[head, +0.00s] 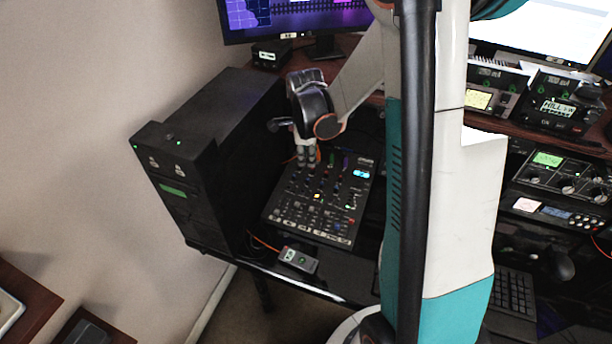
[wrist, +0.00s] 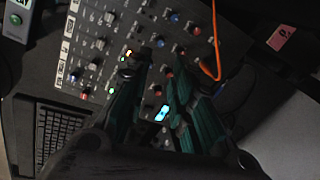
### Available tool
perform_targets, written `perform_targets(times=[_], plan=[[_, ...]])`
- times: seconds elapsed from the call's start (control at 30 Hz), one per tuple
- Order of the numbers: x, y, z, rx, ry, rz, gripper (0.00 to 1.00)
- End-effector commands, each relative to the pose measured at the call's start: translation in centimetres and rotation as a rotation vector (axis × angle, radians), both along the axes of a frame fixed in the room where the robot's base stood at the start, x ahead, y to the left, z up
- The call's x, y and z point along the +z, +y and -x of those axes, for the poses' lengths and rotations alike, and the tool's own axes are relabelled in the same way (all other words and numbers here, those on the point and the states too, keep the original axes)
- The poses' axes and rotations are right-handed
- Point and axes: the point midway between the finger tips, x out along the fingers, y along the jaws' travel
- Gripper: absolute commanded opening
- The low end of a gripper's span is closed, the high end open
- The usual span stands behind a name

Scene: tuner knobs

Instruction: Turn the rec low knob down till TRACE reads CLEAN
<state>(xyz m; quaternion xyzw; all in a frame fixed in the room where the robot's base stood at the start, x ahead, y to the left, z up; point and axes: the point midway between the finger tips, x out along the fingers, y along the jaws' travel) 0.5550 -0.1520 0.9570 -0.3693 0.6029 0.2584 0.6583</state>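The mixer panel (head: 318,205) is a black slab with rows of coloured knobs. It also shows in the wrist view (wrist: 112,45), tilted and partly covered by my fingers. I cannot tell which knob is rec low; the labels are too small to read. My gripper (head: 307,160) points down over the panel's upper left part. In the wrist view my gripper (wrist: 150,72) shows its two fingers apart, with panel visible between them. Whether the tips touch a knob is hidden. No readout legible as TRACE shows; a small cyan display (head: 361,174) on the panel is unreadable.
A tall black case (head: 205,150) stands close on the left of the panel. A small grey box (head: 298,260) lies in front. Radio units (head: 560,178) with lit screens stand at right. An orange cable (wrist: 214,50) runs near my fingers. A keyboard (wrist: 62,130) lies beside the panel.

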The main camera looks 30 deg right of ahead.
Motion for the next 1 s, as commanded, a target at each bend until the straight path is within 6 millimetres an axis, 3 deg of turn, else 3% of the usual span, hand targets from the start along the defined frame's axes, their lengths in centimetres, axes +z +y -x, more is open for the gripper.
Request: perform_targets(times=[0.53,0.73,1.0], plan=[[-10.2,-1.0,-1.4,0.002,-0.001,0.001,0.22],[-11.9,-1.2,-1.7,0.002,-0.001,0.001,0.22],[-12.2,-1.3,-1.7,0.003,0.0,0.001,0.22]])
